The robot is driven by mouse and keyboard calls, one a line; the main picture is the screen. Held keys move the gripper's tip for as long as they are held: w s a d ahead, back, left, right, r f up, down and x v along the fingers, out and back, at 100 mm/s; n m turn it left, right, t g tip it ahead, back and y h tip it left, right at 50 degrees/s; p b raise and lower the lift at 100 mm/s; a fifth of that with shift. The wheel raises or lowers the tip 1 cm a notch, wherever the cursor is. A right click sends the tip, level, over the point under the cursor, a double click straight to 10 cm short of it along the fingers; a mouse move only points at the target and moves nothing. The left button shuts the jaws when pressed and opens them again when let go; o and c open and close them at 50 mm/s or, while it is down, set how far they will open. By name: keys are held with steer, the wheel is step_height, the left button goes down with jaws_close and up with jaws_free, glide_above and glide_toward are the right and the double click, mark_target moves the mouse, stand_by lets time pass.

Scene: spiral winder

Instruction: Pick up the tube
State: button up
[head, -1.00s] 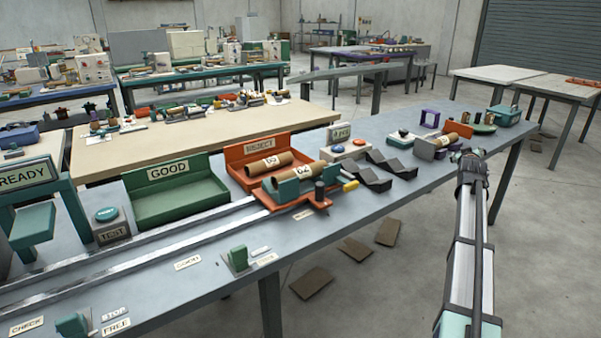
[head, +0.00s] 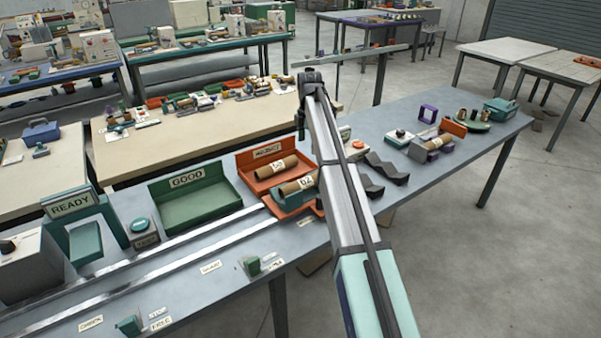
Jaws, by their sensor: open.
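A brown cardboard tube labelled 62 (head: 297,186) lies on the teal cradle of an orange carriage, its right end hidden behind my arm. A second labelled brown tube (head: 272,168) lies in the orange REJECT tray (head: 247,160). A third brown tube (head: 438,141) rests on a grey block at the right. My gripper (head: 301,128) shows only as a small dark part hanging at the far end of my arm. It appears open and empty, above the back of the bench near the REJECT tray, apart from the tubes.
The green GOOD tray (head: 195,198) is empty. Two rails (head: 170,262) run left from the carriage. Black V-shaped supports (head: 388,169) stand right of my arm. The READY stand (head: 75,208) and TEST button box (head: 143,232) are at the left. The bench's front right is mostly clear.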

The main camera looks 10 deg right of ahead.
steer(key=a, duration=0.2)
steer(key=n+p, duration=0.1)
steer(key=p, duration=0.3)
glide_toward(305, 179)
steer(key=shift+g, duration=0.3)
steer(key=f, duration=0.4)
steer(key=w+f, duration=0.1)
steer(key=f, duration=0.1)
steer(key=shift+a+f, duration=0.25)
steer(key=shift+a, duration=0.05)
steer(key=shift+s+d+f+p, duration=0.15)
steer(key=shift+f+p, duration=0.55)
steer(key=shift+f, duration=0.6)
steer(key=shift+d+f+p, duration=0.15)
steer(key=shift+f+p, duration=0.5)
steer(key=shift+f, duration=0.65)
steer(key=c, duration=1.3)
